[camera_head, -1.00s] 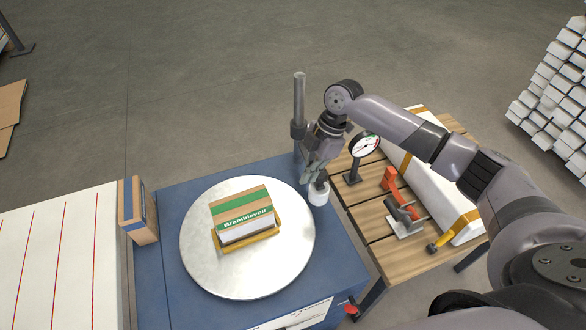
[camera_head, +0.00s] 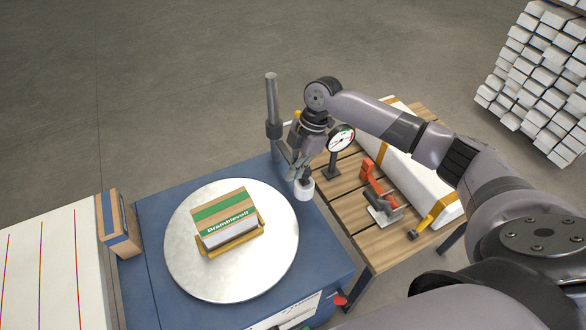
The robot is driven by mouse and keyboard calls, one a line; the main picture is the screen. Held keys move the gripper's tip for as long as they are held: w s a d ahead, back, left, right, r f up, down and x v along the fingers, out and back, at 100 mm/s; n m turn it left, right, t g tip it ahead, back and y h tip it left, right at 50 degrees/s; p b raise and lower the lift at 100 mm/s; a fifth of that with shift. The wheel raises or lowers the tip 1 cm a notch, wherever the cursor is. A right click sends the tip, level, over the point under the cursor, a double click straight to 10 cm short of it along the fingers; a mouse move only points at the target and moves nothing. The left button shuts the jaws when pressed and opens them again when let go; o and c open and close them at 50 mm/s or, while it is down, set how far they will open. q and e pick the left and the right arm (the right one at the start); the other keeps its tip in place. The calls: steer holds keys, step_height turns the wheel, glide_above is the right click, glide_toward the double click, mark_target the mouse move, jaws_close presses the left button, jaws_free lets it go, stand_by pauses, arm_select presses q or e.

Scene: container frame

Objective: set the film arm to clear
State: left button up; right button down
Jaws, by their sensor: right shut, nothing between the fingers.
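The film arm is a grey upright post (camera_head: 272,105) with a dark collar, at the back edge of the blue wrapping machine (camera_head: 150,215). A white roll (camera_head: 304,188) hangs at its outer end, over the right rim of the round pale turntable (camera_head: 190,278). A Bramblevolt box (camera_head: 222,207) sits on a yellow base on the turntable. My right gripper (camera_head: 294,172) is shut and empty, pointing down just behind the white roll. It hides part of the film arm; I cannot tell whether they touch. My left gripper is not in view.
A slatted wooden table (camera_head: 375,240) on the right holds a dial gauge (camera_head: 341,139), a red-orange tool (camera_head: 371,175), a grey clamp (camera_head: 385,210) and a long white piece with yellow straps. A cardboard box (camera_head: 119,223) stands left of the turntable. White stacks stand far right.

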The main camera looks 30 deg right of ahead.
step_height(320, 180, up, 10)
steer(key=b, duration=0.1)
steer(key=shift+a+f, duration=0.2)
steer(key=shift+a, duration=0.15)
steer(key=shift+s+f, duration=0.1)
stand_by(0.4)
